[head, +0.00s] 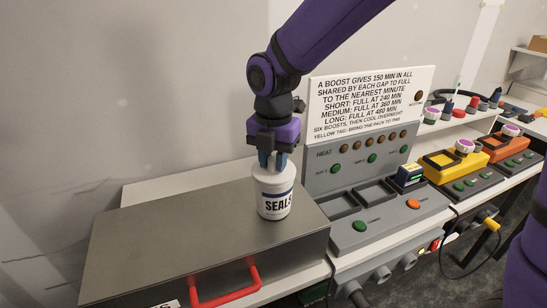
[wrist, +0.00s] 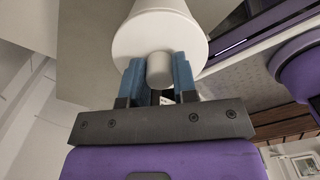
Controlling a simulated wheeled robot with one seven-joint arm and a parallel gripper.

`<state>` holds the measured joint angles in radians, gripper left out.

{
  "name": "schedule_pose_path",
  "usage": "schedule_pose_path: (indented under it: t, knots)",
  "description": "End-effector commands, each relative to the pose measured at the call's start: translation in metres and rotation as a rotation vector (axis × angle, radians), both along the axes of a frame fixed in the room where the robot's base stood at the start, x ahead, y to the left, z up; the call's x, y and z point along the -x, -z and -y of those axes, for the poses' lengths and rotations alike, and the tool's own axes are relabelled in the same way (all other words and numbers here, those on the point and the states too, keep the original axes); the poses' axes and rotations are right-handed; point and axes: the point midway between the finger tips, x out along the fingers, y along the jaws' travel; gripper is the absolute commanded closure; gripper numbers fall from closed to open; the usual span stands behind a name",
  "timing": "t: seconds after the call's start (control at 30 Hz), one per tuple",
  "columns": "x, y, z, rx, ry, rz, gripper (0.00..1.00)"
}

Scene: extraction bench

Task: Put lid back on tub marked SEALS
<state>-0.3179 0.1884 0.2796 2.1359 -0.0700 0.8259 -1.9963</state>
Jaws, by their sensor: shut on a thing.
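The white tub marked SEALS (head: 274,204) stands upright on top of the grey metal box. Its white lid (head: 272,176) sits at the tub's mouth; from here I cannot tell whether it is fully seated. My gripper (head: 272,162) is directly above, pointing down, with its blue fingers shut on the lid's knob. In the wrist view the fingers (wrist: 159,75) close on both sides of the round white knob (wrist: 160,69), and the broad lid (wrist: 160,35) lies beyond it. The lid hides most of the tub there.
The grey box (head: 150,225) has a red handle (head: 224,287) at its front and free room on its top left of the tub. A grey charging panel (head: 365,190) with a text sign (head: 370,100) stands close on the right. Yellow (head: 452,166) and orange (head: 505,143) units stand farther right.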

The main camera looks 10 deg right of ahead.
Motion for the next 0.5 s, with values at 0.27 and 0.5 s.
schedule_pose_path:
  t: [0.27,0.5]
  knots:
    - [0.0,0.001,0.0001,0.0,0.0,0.0,0.96]
    - [0.0,0.001,0.0,0.0,0.0,0.0,0.44]
